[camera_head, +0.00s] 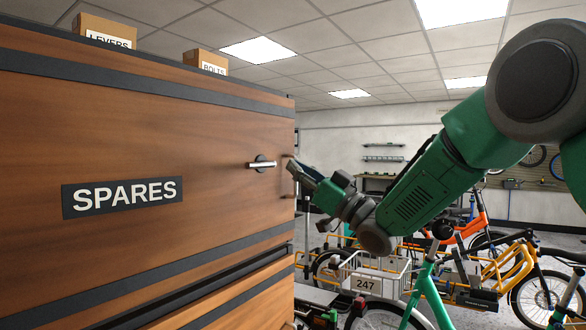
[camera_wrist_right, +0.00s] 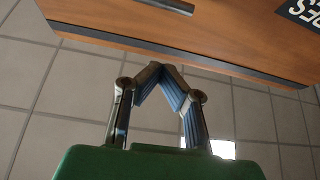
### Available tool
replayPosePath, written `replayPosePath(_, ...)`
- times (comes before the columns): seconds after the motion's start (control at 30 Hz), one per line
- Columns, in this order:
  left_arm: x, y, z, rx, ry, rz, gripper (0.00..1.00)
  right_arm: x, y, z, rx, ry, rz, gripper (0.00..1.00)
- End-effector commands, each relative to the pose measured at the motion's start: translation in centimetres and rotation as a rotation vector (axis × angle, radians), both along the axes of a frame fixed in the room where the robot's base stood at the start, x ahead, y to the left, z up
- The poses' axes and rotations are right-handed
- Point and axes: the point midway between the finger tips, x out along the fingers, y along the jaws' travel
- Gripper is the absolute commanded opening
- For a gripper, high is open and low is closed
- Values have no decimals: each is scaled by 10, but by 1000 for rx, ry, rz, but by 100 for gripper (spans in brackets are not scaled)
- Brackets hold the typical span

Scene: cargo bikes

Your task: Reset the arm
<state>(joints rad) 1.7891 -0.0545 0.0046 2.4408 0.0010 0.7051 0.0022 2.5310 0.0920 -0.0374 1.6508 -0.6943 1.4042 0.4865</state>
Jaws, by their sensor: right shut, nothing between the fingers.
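My right arm is green and comes in from the right in the head view. Its gripper (camera_head: 297,167) is beside the right edge of the wooden SPARES cabinet (camera_head: 110,130), close to a silver lever handle (camera_head: 262,164). In the right wrist view the gripper (camera_wrist_right: 158,70) has its fingertips together, with nothing between them. The cabinet front (camera_wrist_right: 220,30) and part of the handle (camera_wrist_right: 172,5) show beyond the fingers. I cannot tell from the head view whether the gripper touches the cabinet. My left gripper is not in view.
Boxes labelled LEVERS (camera_head: 105,32) and BOLTS (camera_head: 206,63) stand on top of the cabinet. Several cargo bikes, one with a white crate (camera_head: 372,278) marked 247, stand below and behind my right arm. A workbench is at the back wall.

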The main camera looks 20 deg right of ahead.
Motion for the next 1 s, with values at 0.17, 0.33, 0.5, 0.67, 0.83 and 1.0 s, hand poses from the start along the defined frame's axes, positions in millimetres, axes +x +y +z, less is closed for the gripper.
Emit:
replayPosePath(0.17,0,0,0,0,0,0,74,0,0,0,1,-1,0,0)
replayPosePath(0.33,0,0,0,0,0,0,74,5,0,-24,-1,51,-21,0)
replayPosePath(0.5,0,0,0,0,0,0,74,15,-2,-126,-23,264,-109,0)
replayPosePath(0.67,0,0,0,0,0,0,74,0,-8,-249,-75,526,-211,0)
replayPosePath(0.83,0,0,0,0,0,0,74,-46,-15,-371,-156,807,-301,0)
replayPosePath(1.0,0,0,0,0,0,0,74,-120,-24,-479,-263,1092,-370,0)
